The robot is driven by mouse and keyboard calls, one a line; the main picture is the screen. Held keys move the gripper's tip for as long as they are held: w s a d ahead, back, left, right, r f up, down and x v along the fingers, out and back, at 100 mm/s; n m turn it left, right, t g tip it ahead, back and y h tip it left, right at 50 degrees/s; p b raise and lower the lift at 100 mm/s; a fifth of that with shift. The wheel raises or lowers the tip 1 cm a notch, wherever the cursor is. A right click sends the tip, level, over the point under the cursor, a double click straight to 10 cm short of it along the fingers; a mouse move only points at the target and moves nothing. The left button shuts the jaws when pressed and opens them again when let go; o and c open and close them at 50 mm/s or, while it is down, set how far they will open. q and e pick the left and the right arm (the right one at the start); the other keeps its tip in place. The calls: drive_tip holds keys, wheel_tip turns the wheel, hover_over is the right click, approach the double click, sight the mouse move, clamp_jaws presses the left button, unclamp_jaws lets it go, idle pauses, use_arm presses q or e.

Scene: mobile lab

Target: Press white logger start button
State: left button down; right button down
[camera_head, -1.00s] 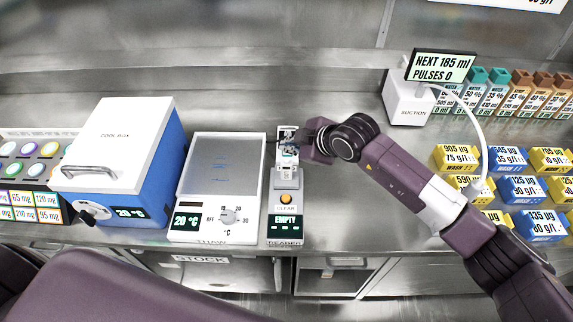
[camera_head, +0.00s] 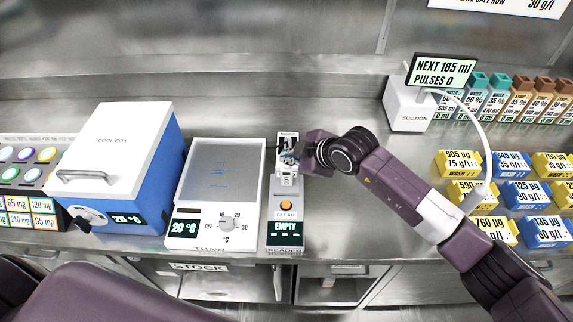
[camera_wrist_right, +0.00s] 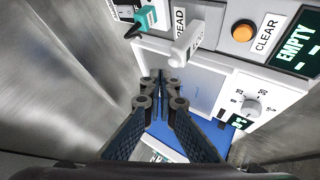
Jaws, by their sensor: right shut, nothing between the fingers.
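No part is clearly labelled as a white logger or its start button. The narrow white reader (camera_head: 272,212) stands right of the thaw plate, with an orange CLEAR button (camera_head: 286,206) and an EMPTY display (camera_head: 285,230). In the right wrist view a white bar-shaped part (camera_wrist_right: 187,43) sits by the READ label, and a teal-and-white piece (camera_wrist_right: 138,22) lies beyond it. My right gripper (camera_head: 290,157) is over the reader's back end. Its fingertips (camera_wrist_right: 161,84) are together and empty, apart from the white bar in the picture. The gripper partly hides the reader's back. My left gripper is out of view.
The thaw plate (camera_head: 218,213) and the blue-and-white cool box (camera_head: 115,130) stand left of the reader. The suction unit (camera_head: 408,108) with its hose, yellow and blue boxes (camera_head: 545,232) and several bottles (camera_head: 518,100) are to the right. Bare steel counter lies behind the reader.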

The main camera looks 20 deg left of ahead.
sight(288, 167)
drive_tip(key=shift+f, duration=0.1)
idle(0.6)
drive_tip(key=shift+f, duration=0.35)
drive_tip(key=shift+f+b, duration=0.55)
drive_tip(key=shift+b, duration=0.05)
idle(0.5)
drive_tip(key=shift+r, duration=0.15)
drive_tip(key=shift+r+p, duration=0.75)
drive_tip(key=shift+r, duration=0.1)
wheel_tip(288, 167, up, 5)
drive_tip(key=p, duration=0.4)
idle(0.5)
